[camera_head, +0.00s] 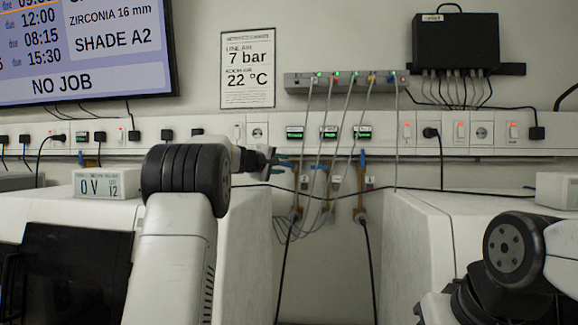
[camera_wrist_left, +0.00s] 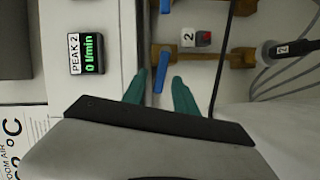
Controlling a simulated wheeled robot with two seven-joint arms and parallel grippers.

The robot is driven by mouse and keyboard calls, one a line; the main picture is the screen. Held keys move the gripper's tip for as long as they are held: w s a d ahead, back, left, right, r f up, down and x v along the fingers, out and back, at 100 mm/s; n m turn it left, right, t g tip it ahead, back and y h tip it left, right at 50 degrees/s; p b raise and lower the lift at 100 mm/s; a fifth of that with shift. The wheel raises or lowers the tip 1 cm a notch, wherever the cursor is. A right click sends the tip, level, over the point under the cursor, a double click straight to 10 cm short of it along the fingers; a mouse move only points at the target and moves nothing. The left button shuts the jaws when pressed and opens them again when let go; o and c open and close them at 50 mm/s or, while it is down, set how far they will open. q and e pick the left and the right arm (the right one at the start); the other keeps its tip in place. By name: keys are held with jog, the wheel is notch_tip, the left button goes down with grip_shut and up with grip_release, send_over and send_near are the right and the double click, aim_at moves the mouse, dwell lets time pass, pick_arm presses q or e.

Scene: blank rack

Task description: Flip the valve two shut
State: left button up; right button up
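Valve two is a brass fitting (camera_wrist_left: 205,53) with a blue lever (camera_wrist_left: 161,70), beside a tag marked 2 (camera_wrist_left: 188,39) with a red spot. The lever lies crosswise to the brass body. My left gripper (camera_wrist_left: 158,80) is open, its green fingers on either side of the lever with a visible gap. In the head view my left gripper (camera_head: 279,161) reaches the left side of the valve row and partly hides it. The PEAK 2 display (camera_wrist_left: 88,53) reads 0 l/min. My right gripper is out of the head view; only arm parts show at lower right.
A neighbouring valve's blue lever (camera_wrist_left: 165,6) is close by in the wrist view. Another blue lever (camera_head: 362,158) stands upright at the right of the row. White cabinets (camera_head: 445,245) flank the gap below.

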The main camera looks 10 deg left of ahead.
pick_arm(q)
jog(key=shift+w+d, duration=0.1)
grip_shut()
jog(key=shift+f+n+t, duration=0.4)
jog(key=shift+f+n, duration=0.2)
jog(key=shift+n, duration=0.7)
grip_release()
